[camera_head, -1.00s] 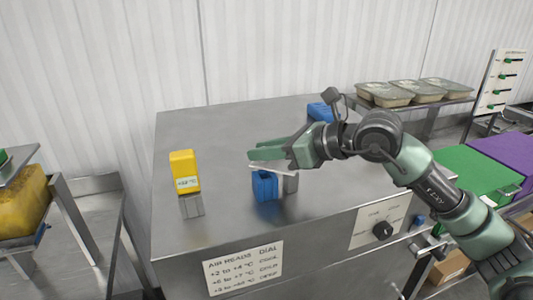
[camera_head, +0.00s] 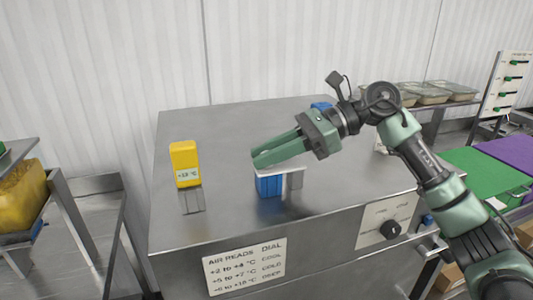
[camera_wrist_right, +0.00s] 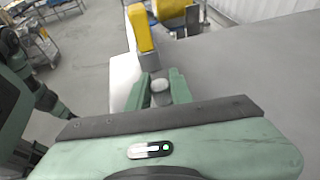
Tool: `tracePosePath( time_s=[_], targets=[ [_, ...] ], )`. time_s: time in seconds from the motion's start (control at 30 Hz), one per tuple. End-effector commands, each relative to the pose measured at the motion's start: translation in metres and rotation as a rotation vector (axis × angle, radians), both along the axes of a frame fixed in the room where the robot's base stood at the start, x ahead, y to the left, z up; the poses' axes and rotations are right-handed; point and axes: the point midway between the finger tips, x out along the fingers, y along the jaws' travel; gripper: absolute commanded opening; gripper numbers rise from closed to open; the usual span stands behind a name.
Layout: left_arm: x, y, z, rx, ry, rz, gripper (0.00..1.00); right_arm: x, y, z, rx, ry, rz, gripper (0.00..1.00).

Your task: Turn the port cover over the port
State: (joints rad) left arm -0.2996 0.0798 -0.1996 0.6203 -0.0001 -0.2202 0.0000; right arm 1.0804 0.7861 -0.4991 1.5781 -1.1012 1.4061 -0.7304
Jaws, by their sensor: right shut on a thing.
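The blue port block (camera_head: 269,186) stands on the steel cabinet top near its front edge, with a small grey post (camera_head: 294,182) at its right. A thin pale plate, which I take as the port cover (camera_head: 293,170), lies level across the top of block and post. My right gripper (camera_head: 257,161) is just above the plate, its fingers pointing left, and hides part of it. In the right wrist view a round pale knob (camera_wrist_right: 160,86) sits between the fingertips (camera_wrist_right: 161,90), and the gripper is shut on it. My left gripper is not in view.
A yellow thermometer (camera_head: 184,162) stands on a grey block at the left of the steel top (camera_head: 225,130). The front carries a black dial (camera_head: 391,229) and a printed chart (camera_head: 244,268). The middle back is clear.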

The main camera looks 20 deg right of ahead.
Motion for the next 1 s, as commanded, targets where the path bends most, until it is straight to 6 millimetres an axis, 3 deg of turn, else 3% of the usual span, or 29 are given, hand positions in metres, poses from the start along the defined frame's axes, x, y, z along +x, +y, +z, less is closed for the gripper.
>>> tracePosePath(
  time_s=[0.53, 0.57, 0.6, 1.0],
  targets=[
    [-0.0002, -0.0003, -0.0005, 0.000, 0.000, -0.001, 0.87, -0.0015, 0.0000, -0.0005, -0.003, 0.001, 0.022, 0.00],
    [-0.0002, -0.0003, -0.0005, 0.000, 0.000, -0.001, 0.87, -0.0015, 0.0000, -0.0006, -0.003, 0.001, 0.022, 0.29],
    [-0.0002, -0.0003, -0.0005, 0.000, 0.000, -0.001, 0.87, -0.0015, 0.0000, -0.0006, -0.003, 0.001, 0.022, 0.41],
    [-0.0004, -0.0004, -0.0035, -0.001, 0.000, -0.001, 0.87, -0.0012, -0.0051, 0.0005, -0.002, 0.000, 0.018, 0.43]
  ],
)
